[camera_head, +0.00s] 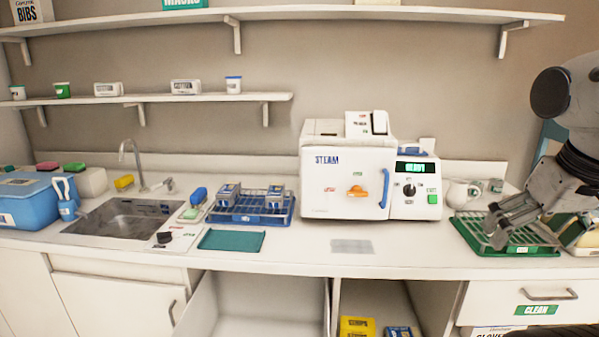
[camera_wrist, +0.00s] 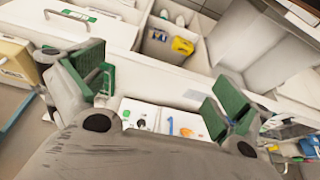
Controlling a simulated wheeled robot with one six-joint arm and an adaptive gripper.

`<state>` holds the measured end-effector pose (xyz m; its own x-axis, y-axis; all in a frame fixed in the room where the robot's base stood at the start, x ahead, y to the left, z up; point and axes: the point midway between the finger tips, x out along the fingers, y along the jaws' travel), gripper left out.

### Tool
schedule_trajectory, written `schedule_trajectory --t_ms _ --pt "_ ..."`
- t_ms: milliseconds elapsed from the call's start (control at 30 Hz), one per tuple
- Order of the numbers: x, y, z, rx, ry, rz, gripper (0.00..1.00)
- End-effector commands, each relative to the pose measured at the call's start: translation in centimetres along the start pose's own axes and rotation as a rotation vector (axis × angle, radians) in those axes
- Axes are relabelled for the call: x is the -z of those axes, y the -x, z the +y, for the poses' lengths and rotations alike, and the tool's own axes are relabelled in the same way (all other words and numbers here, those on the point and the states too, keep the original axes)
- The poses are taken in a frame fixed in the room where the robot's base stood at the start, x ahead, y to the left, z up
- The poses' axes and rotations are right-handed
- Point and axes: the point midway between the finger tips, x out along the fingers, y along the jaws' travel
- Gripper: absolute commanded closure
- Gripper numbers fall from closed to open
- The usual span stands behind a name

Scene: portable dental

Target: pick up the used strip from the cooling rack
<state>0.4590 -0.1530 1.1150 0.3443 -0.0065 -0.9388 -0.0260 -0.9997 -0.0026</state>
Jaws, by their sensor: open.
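A green wire rack (camera_head: 535,250) stands at the right end of the counter, and I take it for the cooling rack. My gripper (camera_head: 493,228) is over the left part of this rack, its fingers apart with nothing seen between them. It hides part of the rack, and I cannot tell whether it touches it. In the wrist view my gripper (camera_wrist: 158,95) shows its two fingers spread wide, with green surfaces beside them. I cannot make out the used strip in either view.
A blue rack (camera_head: 225,214) holds grey-blue cassettes. A grey sheet (camera_head: 352,246) and teal mat (camera_head: 231,240) lie on the counter. The sink (camera_head: 125,222) is left.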

Motion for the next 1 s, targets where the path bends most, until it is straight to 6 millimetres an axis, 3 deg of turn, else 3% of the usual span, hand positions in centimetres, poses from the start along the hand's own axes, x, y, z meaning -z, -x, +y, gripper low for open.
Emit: schedule_trajectory --t_ms 33,367,467,567,767,1000 --pt "0.1 0.4 -0.2 0.004 0.01 0.017 0.09" --pt "0.1 0.2 -0.1 0.002 0.004 0.008 0.69" --pt "-0.1 -1.1 0.5 -0.008 -0.025 -0.059 0.69" --pt "0.9 -2.4 1.5 -0.02 -0.066 -0.135 0.69" --pt "5.8 -5.0 4.4 -0.04 -0.183 -0.255 0.69" --pt "12.6 -9.9 9.4 -0.087 -0.484 -0.353 0.69"
